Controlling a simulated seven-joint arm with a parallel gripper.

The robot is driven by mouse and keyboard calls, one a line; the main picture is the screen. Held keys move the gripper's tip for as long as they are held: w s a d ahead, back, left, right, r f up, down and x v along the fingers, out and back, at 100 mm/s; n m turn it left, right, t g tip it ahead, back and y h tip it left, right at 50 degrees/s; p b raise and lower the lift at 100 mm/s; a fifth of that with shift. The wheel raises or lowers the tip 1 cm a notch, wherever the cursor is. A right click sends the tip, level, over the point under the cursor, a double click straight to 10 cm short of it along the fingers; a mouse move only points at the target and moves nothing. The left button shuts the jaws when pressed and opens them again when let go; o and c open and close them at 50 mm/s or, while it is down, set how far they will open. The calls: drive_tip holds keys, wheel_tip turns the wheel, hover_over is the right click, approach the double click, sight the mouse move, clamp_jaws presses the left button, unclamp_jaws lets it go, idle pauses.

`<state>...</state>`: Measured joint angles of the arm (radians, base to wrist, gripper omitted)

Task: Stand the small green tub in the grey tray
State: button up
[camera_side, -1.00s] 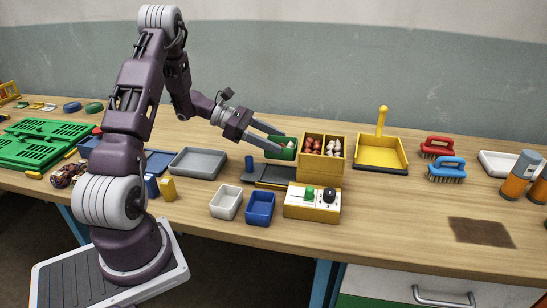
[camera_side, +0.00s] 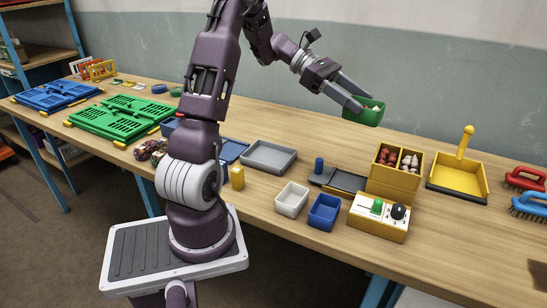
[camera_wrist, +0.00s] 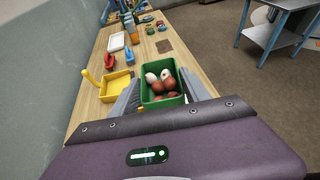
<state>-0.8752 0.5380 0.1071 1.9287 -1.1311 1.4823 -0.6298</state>
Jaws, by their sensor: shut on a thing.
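The small green tub (camera_side: 362,115) is held by my gripper (camera_side: 356,97) well above the bench, beyond and left of the yellow divided box. My gripper is shut on the tub, with one finger on each side. In the wrist view the tub (camera_wrist: 161,104) looks upright, with several white and red-brown rounded pieces inside. The grey tray (camera_side: 269,157) lies on the bench to the left of and below my gripper. It looks empty.
A yellow divided box (camera_side: 393,184) with red-brown and white pieces stands beside a dark flat platform (camera_side: 341,181). A white bin (camera_side: 291,200), a blue bin (camera_side: 325,212) and a yellow control box (camera_side: 378,218) stand nearer. A yellow dustpan (camera_side: 458,178) is at right.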

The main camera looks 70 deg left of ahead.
drive_tip(key=s+d+f+m+g+h, duration=0.3)
drive_tip(key=s+d+f+m+g, duration=0.1)
drive_tip(key=g, duration=0.1)
drive_tip(key=s+f+m+g+y, duration=0.3)
drive_tip(key=s+f+m+g, duration=0.2)
drive_tip(key=s+m+g, duration=0.55)
wheel_tip(320, 180, up, 11)
drive_tip(key=m+t+y, duration=0.2)
drive_tip(key=m+y, duration=2.1)
drive_tip(key=m, duration=0.2)
hover_over(273, 162)
wheel_tip(273, 162, down, 24)
drive_tip(key=shift+w+f, duration=0.1)
